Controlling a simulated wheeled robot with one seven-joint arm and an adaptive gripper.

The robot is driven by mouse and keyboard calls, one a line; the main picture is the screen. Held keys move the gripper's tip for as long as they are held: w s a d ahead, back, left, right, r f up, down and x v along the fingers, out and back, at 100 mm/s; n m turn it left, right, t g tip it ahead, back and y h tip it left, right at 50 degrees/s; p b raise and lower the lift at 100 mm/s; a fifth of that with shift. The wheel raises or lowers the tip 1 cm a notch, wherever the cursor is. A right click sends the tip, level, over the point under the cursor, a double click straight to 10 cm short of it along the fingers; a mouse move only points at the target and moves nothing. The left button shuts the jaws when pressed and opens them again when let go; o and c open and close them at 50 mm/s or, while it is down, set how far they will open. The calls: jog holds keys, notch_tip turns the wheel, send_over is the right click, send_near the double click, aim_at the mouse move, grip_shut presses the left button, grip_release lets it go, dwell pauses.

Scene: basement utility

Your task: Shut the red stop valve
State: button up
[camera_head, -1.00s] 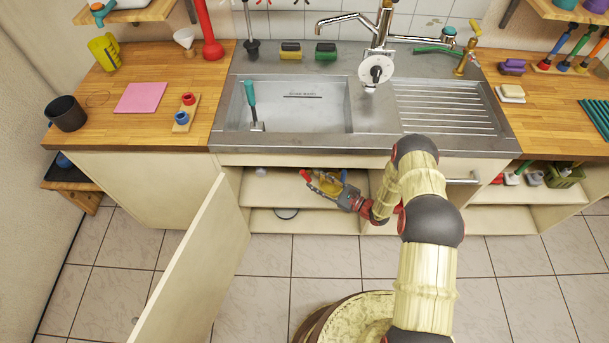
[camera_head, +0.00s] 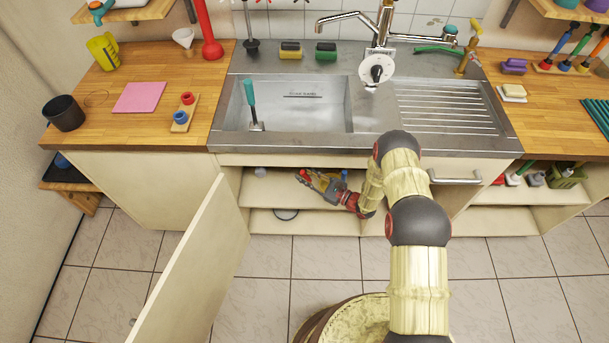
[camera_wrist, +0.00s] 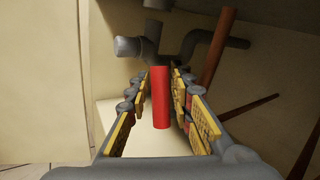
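The red stop valve shows in the wrist view as a red lever (camera_wrist: 160,97) hanging down from a grey pipe fitting (camera_wrist: 155,45). My gripper (camera_wrist: 163,80) has one finger on each side of the lever, with a narrow gap visible on both sides. It is open and does not appear to grip the lever. In the head view my gripper (camera_head: 310,180) reaches into the open cabinet under the sink, pointing left. The valve cannot be clearly told from the fingers there.
The open cabinet door (camera_head: 195,265) stands out at the left of the opening. A brown pipe (camera_wrist: 218,48) rises right of the valve in the wrist view. The sink counter (camera_head: 310,146) lies above the arm. A cabinet shelf (camera_head: 275,192) lies below the gripper.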

grip_shut()
dwell(0.4)
dwell(0.4)
jog(key=shift+a+f+n+g+h+p, duration=0.1)
jog(key=shift+a+n+g+h+p, duration=0.2)
jog(key=shift+h+p, duration=0.25)
jog(key=shift+a+n+g+h+p, duration=0.15)
jog(key=shift+n+g+h+p, duration=0.05)
jog(key=shift+n+h+p, duration=0.3)
jog(key=shift+a+f+n+g+h+p, duration=0.2)
jog(key=shift+h+p, duration=0.1)
jog(key=shift+h, duration=0.2)
jog(key=shift+a+f+n+g+h+p, duration=0.1)
jog(key=shift+n+g+h+p, duration=0.15)
jog(key=shift+h, duration=0.2)
jog(key=shift+a+f+n+g+h, duration=0.1)
jog(key=shift+f+n+g+h, duration=0.2)
jog(key=shift+h, duration=0.45)
jog(key=shift+a+f+n+g+h, duration=0.15)
jog(key=shift+f+h, duration=0.2)
jog(key=shift+h, duration=0.4)
jog(key=shift+o, duration=1.8)
grip_release()
